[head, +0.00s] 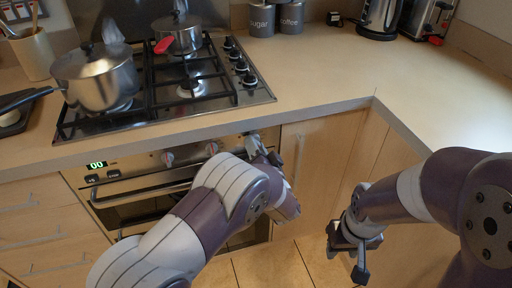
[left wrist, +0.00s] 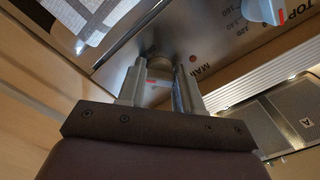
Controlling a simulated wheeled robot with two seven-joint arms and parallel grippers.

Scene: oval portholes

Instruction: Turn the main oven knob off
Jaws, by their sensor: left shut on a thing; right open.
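The main oven knob (left wrist: 158,74) is a grey knob with a small red mark, at the right end of the oven's control panel (left wrist: 215,50). Lettering starting "MA" and a red dot show beside it on the panel. My left gripper (left wrist: 160,92) is shut on this knob, one finger on each side. In the head view my left gripper (head: 256,146) is at the panel's right end, and my arm and hand hide most of the knob. My right gripper (head: 355,254) is open and empty, low in front of the cupboards.
Two other oven knobs (head: 190,153) sit left of the main one, above the oven handle (head: 145,187). The hob (head: 190,85) above holds two pots (head: 97,78). The worktop (head: 340,75) right of the hob is mostly clear. Wooden cupboards (head: 320,160) stand right of the oven.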

